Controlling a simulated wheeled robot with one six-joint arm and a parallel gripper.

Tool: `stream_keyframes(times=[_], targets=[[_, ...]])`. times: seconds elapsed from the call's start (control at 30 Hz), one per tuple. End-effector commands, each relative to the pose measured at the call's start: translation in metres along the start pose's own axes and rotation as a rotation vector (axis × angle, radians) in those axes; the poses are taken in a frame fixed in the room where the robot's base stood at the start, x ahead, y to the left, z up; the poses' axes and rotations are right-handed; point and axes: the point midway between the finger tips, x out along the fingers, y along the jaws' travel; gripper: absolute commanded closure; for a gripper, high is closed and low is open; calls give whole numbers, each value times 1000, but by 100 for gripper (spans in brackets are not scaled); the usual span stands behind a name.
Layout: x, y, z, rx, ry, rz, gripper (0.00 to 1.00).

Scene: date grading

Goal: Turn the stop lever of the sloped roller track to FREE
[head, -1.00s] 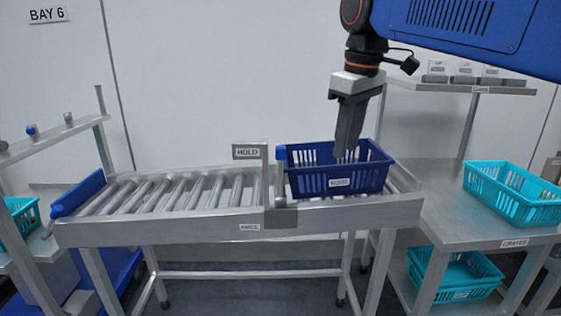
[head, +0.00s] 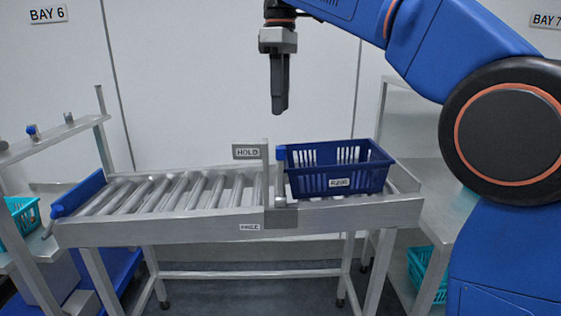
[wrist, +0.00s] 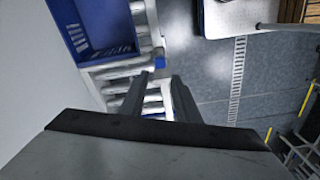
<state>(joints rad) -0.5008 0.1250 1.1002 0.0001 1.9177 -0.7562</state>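The sloped roller track (head: 330,221) stands across the middle of the head view. Its stop lever (head: 281,178) is upright with a blue knob on top, beside a grey post that carries a HOLD sign (head: 247,152). A small label (head: 250,227) on the track's front rail is too blurred to read surely. My gripper (head: 279,110) hangs pointing down above the lever, apart from it and empty. In the wrist view its two fingers (wrist: 160,90) have a gap between them.
A dark blue crate (head: 325,186) sits on the rollers just right of the lever; it also shows in the wrist view (wrist: 82,53). The rollers (head: 170,193) left of the post are empty. A blue end stop (head: 78,193) closes the left end. A steel shelf stands farther left.

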Motion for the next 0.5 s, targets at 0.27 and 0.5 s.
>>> stream_keyframes(times=[0.27, 0.5], targets=[[48, -1, 1, 1, -1, -1, 71], [91, 0, 1, 1, -1, -1, 71]])
